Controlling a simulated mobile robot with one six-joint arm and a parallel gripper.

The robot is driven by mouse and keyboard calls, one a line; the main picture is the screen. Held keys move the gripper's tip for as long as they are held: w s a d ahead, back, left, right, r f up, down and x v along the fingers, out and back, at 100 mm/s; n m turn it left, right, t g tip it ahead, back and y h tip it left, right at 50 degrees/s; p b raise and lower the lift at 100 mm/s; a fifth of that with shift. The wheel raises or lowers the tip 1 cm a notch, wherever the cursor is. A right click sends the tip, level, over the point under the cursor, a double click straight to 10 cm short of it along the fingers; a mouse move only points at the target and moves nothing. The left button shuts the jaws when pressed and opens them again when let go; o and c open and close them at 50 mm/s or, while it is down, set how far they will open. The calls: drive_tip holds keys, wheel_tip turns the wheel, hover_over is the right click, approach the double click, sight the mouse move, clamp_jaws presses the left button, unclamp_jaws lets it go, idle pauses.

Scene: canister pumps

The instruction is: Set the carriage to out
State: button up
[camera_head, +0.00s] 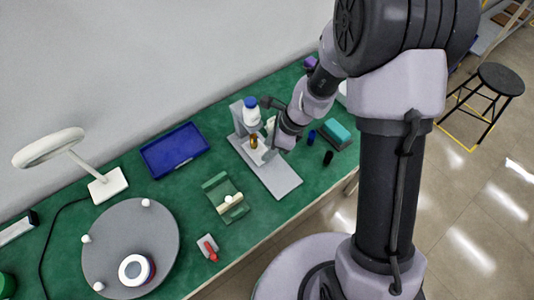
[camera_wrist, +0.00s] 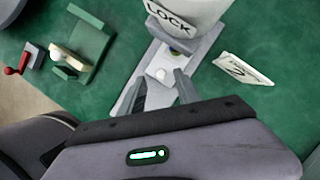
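The canister pump stand has a long grey base plate (camera_head: 278,182), with an upright at its back holding a white bottle with a blue cap (camera_head: 251,103). A small amber piece (camera_head: 254,141) and a pale block (camera_head: 259,155), perhaps the carriage, sit low in front of the upright. In the wrist view a pale plate with a small hole (camera_wrist: 160,70) lies on the grey track below a white body marked LOCK (camera_wrist: 178,18). My gripper (camera_wrist: 161,82) is open, its fingers apart around or above the track. Contact cannot be told. My gripper partly hides the track.
A green fixture with a cream roller (camera_head: 225,199), a red-handled part (camera_head: 208,248), a blue tray (camera_head: 174,149) and a round grey turntable (camera_head: 130,225) lie left. A teal-topped block (camera_head: 338,132) and small dark cylinders (camera_head: 327,157) stand right. A white card (camera_wrist: 243,69) is near the track.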

drive_tip(key=shift+x, duration=1.05)
drive_tip(key=shift+w, duration=0.1)
clamp_jaws()
idle(0.5)
